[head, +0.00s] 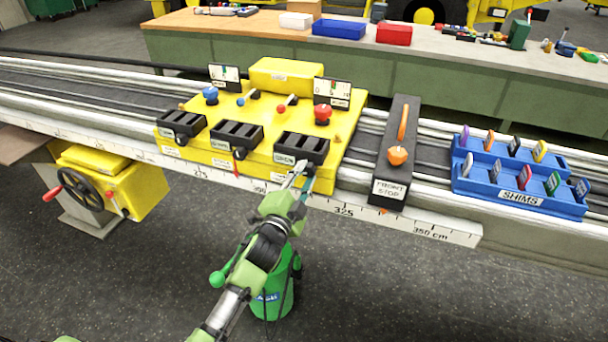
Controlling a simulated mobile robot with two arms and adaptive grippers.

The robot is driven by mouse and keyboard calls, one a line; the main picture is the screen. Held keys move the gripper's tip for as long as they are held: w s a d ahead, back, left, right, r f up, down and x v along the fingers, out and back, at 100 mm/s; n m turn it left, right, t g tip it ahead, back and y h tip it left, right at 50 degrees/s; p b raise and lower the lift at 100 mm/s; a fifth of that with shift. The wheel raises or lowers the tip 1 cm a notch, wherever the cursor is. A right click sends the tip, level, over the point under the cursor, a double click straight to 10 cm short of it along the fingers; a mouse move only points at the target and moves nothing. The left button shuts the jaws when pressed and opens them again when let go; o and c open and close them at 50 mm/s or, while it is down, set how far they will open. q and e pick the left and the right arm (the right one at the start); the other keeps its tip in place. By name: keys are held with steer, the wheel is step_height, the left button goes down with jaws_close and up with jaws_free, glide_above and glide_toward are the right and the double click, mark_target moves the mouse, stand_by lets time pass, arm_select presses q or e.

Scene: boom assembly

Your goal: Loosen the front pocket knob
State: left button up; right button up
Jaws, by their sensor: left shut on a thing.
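The yellow carriage (222,150) sits on the long rail and bears three black pockets in a row. My left gripper (302,176) reaches up from below to the front edge of the carriage, just under the rightmost black pocket (302,148). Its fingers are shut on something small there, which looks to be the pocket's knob. The fingers hide nearly all of the knob, so its turn cannot be seen. My right gripper is not in view.
A black front stop (398,150) with an orange handle stands right of the carriage. A blue shim rack (515,180) is farther right. A green bin (272,300) stands on the floor under my arm. A handwheel (80,190) is at left.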

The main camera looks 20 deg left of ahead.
arm_select(q)
steer(key=n+p, duration=0.1)
steer(key=n, duration=0.3)
steer(key=shift+n, duration=0.3)
steer(key=shift+d+n+p, duration=0.1)
steer(key=shift+n+p, duration=0.5)
steer(key=shift+n, duration=1.4)
steer(key=shift+f, duration=0.1)
steer(key=o, duration=1.1)
steer(key=shift+c, duration=0.2)
steer(key=shift+s+f, duration=0.1)
steer(key=shift+s, duration=0.1)
steer(key=s, duration=1.1)
steer(key=shift+s+a, duration=0.2)
steer(key=shift+s, duration=0.1)
